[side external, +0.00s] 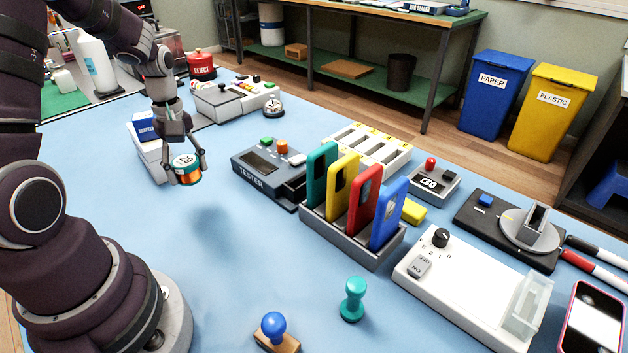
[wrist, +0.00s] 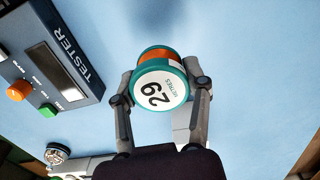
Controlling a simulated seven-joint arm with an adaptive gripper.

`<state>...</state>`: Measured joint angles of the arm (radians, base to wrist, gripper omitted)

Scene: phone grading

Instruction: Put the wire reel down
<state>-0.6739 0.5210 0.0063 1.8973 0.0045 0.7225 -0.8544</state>
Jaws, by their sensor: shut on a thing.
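The wire reel (side external: 186,170) has teal ends, orange wire and a white label. In the wrist view the reel (wrist: 160,85) shows the number 29 on its label. My gripper (side external: 185,165) is shut on the reel, one finger on each side of it. The reel hangs above the blue tabletop (side external: 235,300), and a soft shadow lies on the table below and to its right. In the wrist view my fingers (wrist: 160,98) press on the reel's sides.
The tester (side external: 255,173) stands right of the reel. A phone rack (side external: 350,238) stands further right. The table's front-left middle is clear.

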